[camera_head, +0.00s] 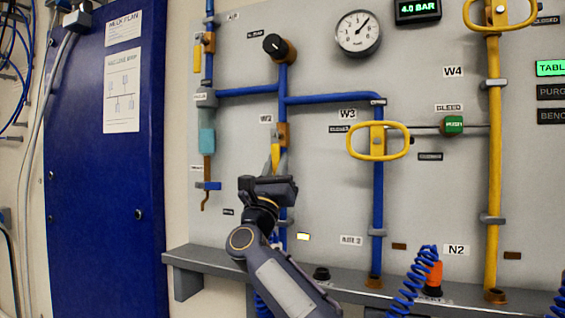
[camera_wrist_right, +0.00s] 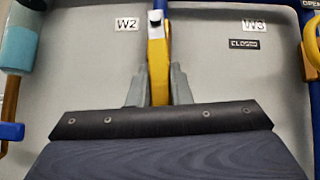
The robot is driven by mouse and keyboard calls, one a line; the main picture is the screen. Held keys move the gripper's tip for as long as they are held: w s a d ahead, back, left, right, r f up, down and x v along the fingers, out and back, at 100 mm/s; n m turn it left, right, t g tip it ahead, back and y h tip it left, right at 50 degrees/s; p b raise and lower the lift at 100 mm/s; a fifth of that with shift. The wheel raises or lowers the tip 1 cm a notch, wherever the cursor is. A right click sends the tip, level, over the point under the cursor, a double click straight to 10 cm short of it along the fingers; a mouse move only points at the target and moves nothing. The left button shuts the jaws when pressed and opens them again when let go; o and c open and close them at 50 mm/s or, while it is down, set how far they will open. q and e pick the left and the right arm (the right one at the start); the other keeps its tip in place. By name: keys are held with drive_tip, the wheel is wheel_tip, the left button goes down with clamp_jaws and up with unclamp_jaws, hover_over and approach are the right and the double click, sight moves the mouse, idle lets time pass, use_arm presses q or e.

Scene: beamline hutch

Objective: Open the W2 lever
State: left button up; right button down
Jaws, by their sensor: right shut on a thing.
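The W2 lever (camera_head: 275,156) is a yellow handle on a brass valve body (camera_head: 283,134) on a vertical blue pipe. It hangs down along the pipe, below and right of the W2 label (camera_head: 266,119). My right gripper (camera_head: 272,176) is at the lever's lower end. In the right wrist view, the fingers of my right gripper (camera_wrist_right: 158,88) are closed on both sides of the yellow lever (camera_wrist_right: 158,65). The lever's lower tip is hidden by the gripper body. My left gripper is not in view.
The W3 oval yellow handle (camera_head: 378,154) is to the right on another blue pipe. A teal cylinder (camera_head: 207,141) hangs on the pipe to the left. A grey ledge (camera_head: 215,262) runs below the panel. A coiled blue hose (camera_head: 410,285) is at lower right.

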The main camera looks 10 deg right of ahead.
drive_tip(key=shift+w+a+m+g+h+p, duration=0.15)
drive_tip(key=shift+m+g+h, duration=0.15)
drive_tip(key=shift+m+h, duration=0.25)
drive_tip(key=shift+w+a+m+g+h+p, duration=0.15)
drive_tip(key=shift+m+g+h, duration=0.15)
drive_tip(key=shift+m+h, duration=0.25)
drive_tip(key=shift+s+m, duration=0.15)
drive_tip(key=shift+m, duration=0.25)
drive_tip(key=c, duration=1.3)
unclamp_jaws()
drive_tip(key=shift+f, duration=0.1)
drive_tip(key=shift+s+a+f, duration=0.1)
drive_tip(key=shift+a+f, duration=0.05)
drive_tip(key=shift+f, duration=0.1)
drive_tip(key=b+v, duration=0.3)
drive_tip(key=v, duration=0.4)
